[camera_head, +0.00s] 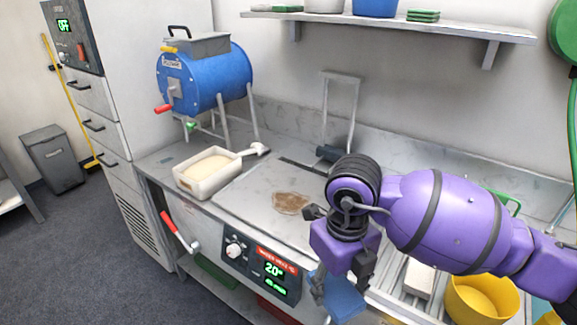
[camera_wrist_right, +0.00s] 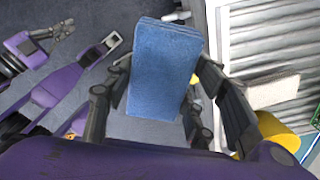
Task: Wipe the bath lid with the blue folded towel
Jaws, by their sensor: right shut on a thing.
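The blue folded towel (camera_head: 345,298) hangs at my right gripper (camera_head: 340,277), in front of the counter's front edge. In the right wrist view the towel (camera_wrist_right: 165,70) lies between the two dark fingers of the right gripper (camera_wrist_right: 160,105), which is shut on it. The bath lid (camera_head: 250,192) is a flat grey metal surface in the counter, with a brown stain (camera_head: 290,202) on it. My right arm hides the lid's right part. The left gripper (camera_wrist_right: 62,29) seems to show at the upper left of the right wrist view; its jaws are unclear.
A cream tub (camera_head: 205,190) of pale contents stands at the lid's left, with a white-handled tool near it. A blue drum (camera_head: 222,78) on legs stands behind. A yellow bowl (camera_head: 480,318) and a white block (camera_head: 419,279) are at the lower right.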

